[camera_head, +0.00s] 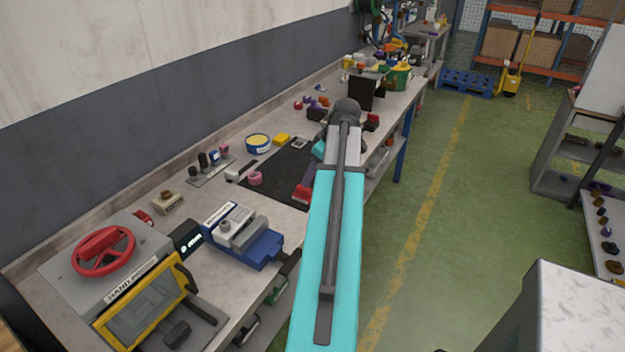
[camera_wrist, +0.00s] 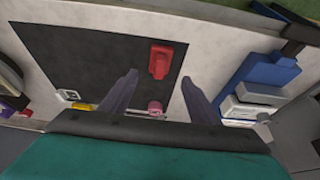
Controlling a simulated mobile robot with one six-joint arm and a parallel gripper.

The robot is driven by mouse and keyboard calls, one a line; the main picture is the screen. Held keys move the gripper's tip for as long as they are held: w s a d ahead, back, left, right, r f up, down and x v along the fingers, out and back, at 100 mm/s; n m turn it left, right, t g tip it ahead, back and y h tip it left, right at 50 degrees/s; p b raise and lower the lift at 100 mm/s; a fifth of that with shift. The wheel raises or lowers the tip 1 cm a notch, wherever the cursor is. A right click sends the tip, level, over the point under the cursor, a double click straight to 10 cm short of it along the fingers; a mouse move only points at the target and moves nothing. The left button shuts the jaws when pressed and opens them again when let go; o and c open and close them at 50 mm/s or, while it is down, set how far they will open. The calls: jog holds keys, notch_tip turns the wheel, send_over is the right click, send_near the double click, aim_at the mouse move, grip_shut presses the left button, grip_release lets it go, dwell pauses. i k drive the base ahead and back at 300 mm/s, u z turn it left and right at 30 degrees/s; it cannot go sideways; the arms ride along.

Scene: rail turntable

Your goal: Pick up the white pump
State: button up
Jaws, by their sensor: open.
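My gripper (camera_wrist: 160,77) is open and empty in the wrist view, its two dark fingers apart above the black mat (camera_wrist: 80,55). In the head view my arm hides the gripper. A small white part with a dark centre (camera_head: 300,143) lies at the mat's far corner; it also shows in the wrist view (camera_wrist: 68,95), left of the fingers. Another pale piece (camera_head: 233,174) lies at the mat's left edge. I cannot tell which is the white pump. A red block (camera_wrist: 160,60) lies on the mat beyond the fingertips.
A pink ring (camera_head: 255,178) and a yellow block (camera_head: 282,139) lie near the mat. A blue vise (camera_head: 243,235) stands on the near bench, with a hand press (camera_head: 103,252) beside it. A blue-and-yellow tub (camera_head: 258,144) stands by the wall. Much of the mat is bare.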

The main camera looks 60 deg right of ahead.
aim_at(228, 229)
jog(key=k, duration=1)
